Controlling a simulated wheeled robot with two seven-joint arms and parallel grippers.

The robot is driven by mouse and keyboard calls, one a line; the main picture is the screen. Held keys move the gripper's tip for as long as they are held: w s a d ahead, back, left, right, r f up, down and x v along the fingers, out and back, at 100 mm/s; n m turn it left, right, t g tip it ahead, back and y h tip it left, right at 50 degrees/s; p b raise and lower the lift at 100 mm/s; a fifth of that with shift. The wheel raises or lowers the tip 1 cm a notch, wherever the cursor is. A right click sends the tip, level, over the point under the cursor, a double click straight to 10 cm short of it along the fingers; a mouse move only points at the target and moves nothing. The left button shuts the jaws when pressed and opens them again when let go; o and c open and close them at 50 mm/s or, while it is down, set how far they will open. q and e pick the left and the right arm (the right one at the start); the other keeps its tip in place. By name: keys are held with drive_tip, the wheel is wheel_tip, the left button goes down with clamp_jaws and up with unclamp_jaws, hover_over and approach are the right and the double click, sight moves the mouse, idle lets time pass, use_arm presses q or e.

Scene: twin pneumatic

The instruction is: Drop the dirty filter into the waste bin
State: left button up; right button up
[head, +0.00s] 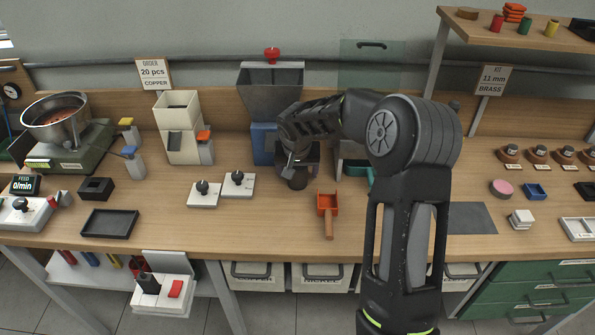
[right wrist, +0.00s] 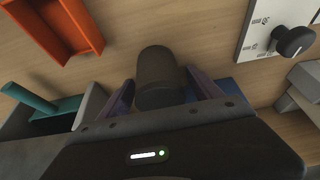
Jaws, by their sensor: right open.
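A dark grey cylinder (head: 298,180), which may be the dirty filter, stands below the hopper near the middle of the bench. In the right wrist view the cylinder (right wrist: 158,75) shows between the two fingers. My right gripper (head: 298,162) is open around or just above it; I cannot tell whether a finger touches it. The fingers (right wrist: 160,92) are partly hidden behind the gripper body. I cannot make out which container is the waste bin. My left gripper is not in view.
A grey hopper (head: 271,88) and a blue box (head: 263,145) stand behind the gripper. An orange scoop (head: 328,205) lies in front to the right. Two white plates with black knobs (head: 237,183) lie to the left. Labelled drawers (head: 322,275) are under the bench front.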

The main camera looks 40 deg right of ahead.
drive_tip(key=shift+f, duration=0.1)
drive_tip(key=shift+c, duration=0.3)
drive_tip(key=c, duration=1.4)
wheel_tip(320, 180, up, 10)
drive_tip(key=shift+r+b, duration=0.1)
drive_tip(key=shift+b, duration=0.65)
